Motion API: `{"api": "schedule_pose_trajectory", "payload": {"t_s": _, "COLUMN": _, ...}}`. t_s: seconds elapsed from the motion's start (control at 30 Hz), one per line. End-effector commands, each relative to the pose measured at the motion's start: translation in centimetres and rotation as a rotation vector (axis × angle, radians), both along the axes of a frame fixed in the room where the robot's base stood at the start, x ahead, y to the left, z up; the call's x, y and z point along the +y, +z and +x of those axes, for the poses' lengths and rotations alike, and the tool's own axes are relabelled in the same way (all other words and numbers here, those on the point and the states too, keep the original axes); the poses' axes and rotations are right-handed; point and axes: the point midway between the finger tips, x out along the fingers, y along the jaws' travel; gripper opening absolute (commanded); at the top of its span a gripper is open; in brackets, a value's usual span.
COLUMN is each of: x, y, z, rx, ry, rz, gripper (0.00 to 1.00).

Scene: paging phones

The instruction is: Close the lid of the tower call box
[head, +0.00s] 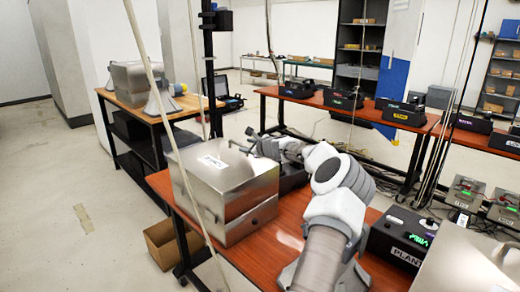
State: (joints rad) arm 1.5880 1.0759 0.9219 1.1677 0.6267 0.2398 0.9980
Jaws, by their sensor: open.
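My gripper (242,138) is open and empty, just beyond the box's far top edge. I cannot tell whether it touches anything. A dark box (291,182) sits behind the metal box, partly hidden by my arm; its label and lid are not visible.
A black box labelled PLANT (398,240) and another metal box (462,262) stand at the right of the near table (258,262). A cardboard box (172,245) is on the floor. Several black boxes line the back table (340,112). Thin cables or poles cross the view.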

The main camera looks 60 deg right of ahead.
Motion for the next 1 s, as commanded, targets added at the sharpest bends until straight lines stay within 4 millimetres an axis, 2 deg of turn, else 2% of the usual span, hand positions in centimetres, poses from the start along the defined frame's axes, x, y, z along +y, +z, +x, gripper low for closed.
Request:
{"api": "schedule_pose_trajectory", "payload": {"t_s": 0.3, "x": 2.3, "y": 1.7, "z": -4.9, "rx": 0.001, "ry": -0.003, "rz": -0.001, "gripper": 0.46}}
{"api": "schedule_pose_trajectory", "payload": {"t_s": 0.5, "x": 3.4, "y": 2.6, "z": -7.0, "rx": 0.0, "ry": -0.002, "rz": 0.0, "gripper": 0.46}}
{"api": "schedule_pose_trajectory", "payload": {"t_s": 0.7, "x": 3.9, "y": 3.0, "z": -7.8, "rx": 0.0, "ry": 0.0, "rz": -0.001, "gripper": 0.46}}
{"api": "schedule_pose_trajectory", "payload": {"t_s": 1.0, "x": 3.9, "y": 3.0, "z": -7.9, "rx": 0.0, "ry": 0.0, "rz": 0.0, "gripper": 0.46}}
